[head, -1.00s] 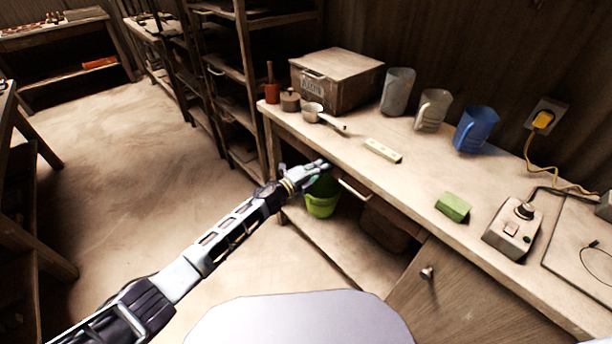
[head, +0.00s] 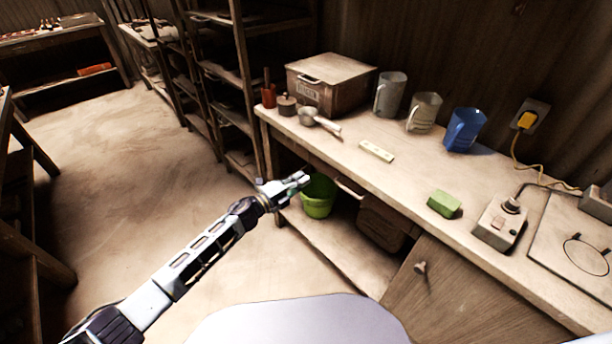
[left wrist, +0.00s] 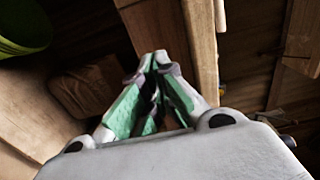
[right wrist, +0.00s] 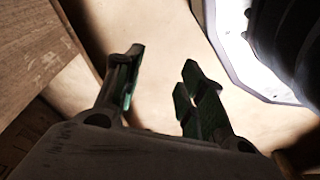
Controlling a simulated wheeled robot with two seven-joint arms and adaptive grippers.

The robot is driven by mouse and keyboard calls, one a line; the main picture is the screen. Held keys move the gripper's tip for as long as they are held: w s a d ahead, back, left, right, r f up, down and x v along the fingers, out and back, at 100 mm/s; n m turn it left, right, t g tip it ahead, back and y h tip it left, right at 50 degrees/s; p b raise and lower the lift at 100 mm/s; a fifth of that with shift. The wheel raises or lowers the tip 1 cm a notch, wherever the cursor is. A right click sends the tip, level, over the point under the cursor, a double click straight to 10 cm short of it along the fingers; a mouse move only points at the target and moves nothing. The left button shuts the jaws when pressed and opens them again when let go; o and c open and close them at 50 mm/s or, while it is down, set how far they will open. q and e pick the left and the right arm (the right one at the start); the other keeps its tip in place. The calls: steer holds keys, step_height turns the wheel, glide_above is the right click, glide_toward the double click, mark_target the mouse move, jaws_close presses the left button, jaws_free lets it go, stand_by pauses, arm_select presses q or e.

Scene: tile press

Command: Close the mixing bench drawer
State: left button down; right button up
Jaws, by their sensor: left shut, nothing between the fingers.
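The mixing bench (head: 400,175) runs along the right wall. Its drawer is under the top at the left end, with a pale bar handle (head: 349,187). The drawer front looks close under the bench edge; I cannot tell whether it is fully shut. My left gripper (head: 301,180) is shut and empty, left of the handle and in front of the bench, partly overlapping the green bucket in the picture. In the left wrist view its fingertips (left wrist: 160,58) meet near a wooden board. My right gripper (right wrist: 162,58) is open and empty above the floor, outside the head view.
A green bucket (head: 318,198) and a brown box (head: 382,222) stand on the lower shelf. A cupboard door with a knob (head: 420,267) is to the right. Jugs, a wooden box (head: 332,82) and a green block (head: 444,203) are on top. The floor at left is clear.

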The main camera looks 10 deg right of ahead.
arm_select(q)
steer(key=v, duration=0.5)
steer(key=shift+s+a+p, duration=0.1)
steer(key=shift+a+p, duration=0.05)
steer(key=shift+p, duration=0.15)
arm_select(e)
steer(key=shift+s+d+f, duration=0.25)
steer(key=shift+f, duration=0.35)
steer(key=shift+s+d+f, duration=0.25)
steer(key=shift+f, duration=0.3)
steer(key=shift+w+r, duration=0.1)
